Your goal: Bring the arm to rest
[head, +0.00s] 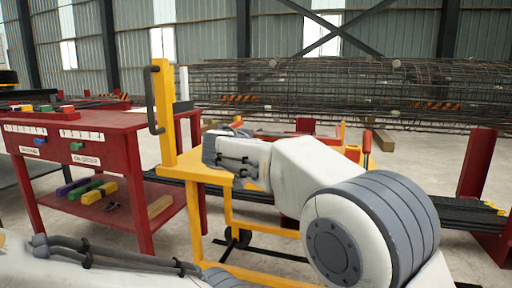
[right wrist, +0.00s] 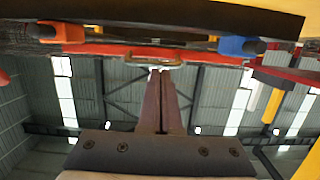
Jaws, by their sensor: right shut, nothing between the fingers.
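My right gripper (right wrist: 161,72) shows in the right wrist view. Its two brownish fingers lie together, shut with nothing between them. A dark mounting plate with screws is at their base. In the head view my right arm (head: 300,170) reaches in from the lower right, with its white and grey links over a yellow frame; its fingers cannot be made out there. My left arm (head: 110,262) crosses the lower left corner, and its gripper is outside the picture.
A red workbench (head: 90,122) with coloured blocks stands at left. A yellow frame (head: 165,110) with a dark handle is beside my right arm. A long rebar cage (head: 330,92) lies behind. In the right wrist view, a red bar (right wrist: 100,49) and blue tool (right wrist: 240,46) are near the fingertips.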

